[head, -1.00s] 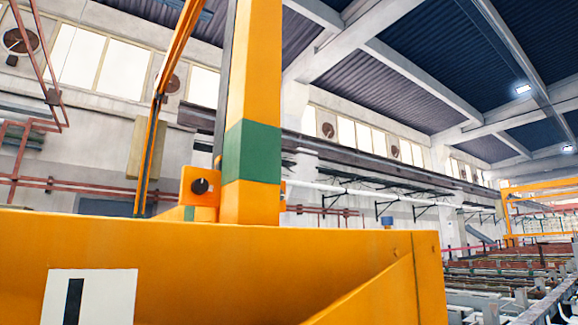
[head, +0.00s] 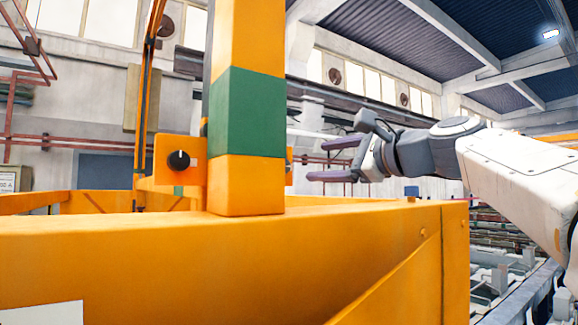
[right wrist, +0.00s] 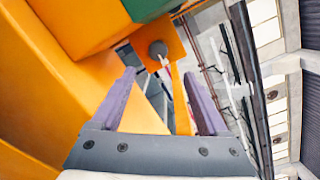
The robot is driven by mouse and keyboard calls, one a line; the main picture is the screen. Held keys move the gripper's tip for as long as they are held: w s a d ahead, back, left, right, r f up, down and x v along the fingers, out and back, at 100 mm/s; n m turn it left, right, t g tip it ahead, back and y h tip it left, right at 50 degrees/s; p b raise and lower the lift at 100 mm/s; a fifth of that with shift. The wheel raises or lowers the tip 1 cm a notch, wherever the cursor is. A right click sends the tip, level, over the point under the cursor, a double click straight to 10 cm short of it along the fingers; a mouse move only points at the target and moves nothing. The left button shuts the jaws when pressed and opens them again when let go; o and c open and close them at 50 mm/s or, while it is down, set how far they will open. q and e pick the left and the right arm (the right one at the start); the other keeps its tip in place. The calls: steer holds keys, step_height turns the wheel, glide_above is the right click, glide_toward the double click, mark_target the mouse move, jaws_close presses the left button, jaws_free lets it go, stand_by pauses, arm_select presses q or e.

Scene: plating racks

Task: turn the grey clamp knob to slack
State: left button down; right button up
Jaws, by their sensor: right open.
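A dark round knob (head: 179,159) with a light pointer mark sits on an orange plate (head: 193,174) left of the upright post in the head view. In the right wrist view a grey round knob (right wrist: 158,49) shows on an orange plate, beyond the fingertips. I cannot tell whether both views show the same knob. My right gripper (head: 320,160) is right of the post, pointing left, with its fingers apart and empty. Its two purple fingers also show in the right wrist view (right wrist: 159,75), not touching the grey knob. My left gripper is not in view.
The orange post (head: 247,185) with a green band (head: 247,112) stands between the dark knob and my right gripper. A wide orange beam (head: 200,250) crosses the front below. Racks (head: 500,270) lie at the lower right. Open air surrounds the right fingers.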

steer(key=p+x, duration=0.4)
steer(key=x, duration=0.5)
steer(key=shift+a, duration=0.25)
steer(key=shift+w+a+f, duration=0.1)
steer(key=shift+w+a, duration=0.25)
steer(key=shift+w, duration=0.1)
jaws_close()
